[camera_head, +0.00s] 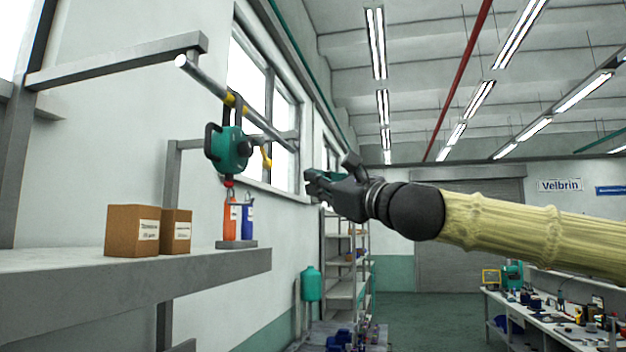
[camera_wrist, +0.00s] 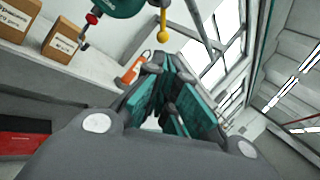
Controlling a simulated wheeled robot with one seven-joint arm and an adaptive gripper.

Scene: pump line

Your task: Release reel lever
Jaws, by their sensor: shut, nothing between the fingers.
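The teal reel (camera_head: 227,150) hangs from a grey rail with a yellow section; it also shows cut off at the top of the wrist view (camera_wrist: 120,6). Its yellow lever (camera_head: 266,157) sticks out on the right side and points down. In the wrist view the lever (camera_wrist: 163,24) ends in a round yellow knob, above and beyond my fingers. My gripper (camera_head: 314,182) is shut and empty, to the right of the lever and a little lower in the head view, apart from it. Its teal-padded fingers (camera_wrist: 165,85) fill the middle of the wrist view.
The rail (camera_head: 270,128) runs above the reel. Below hang or stand an orange item (camera_head: 230,217) and a blue item (camera_head: 247,221) by the shelf edge. Two cardboard boxes (camera_head: 132,231) stand on the grey shelf (camera_head: 200,268). The space between gripper and lever looks clear.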

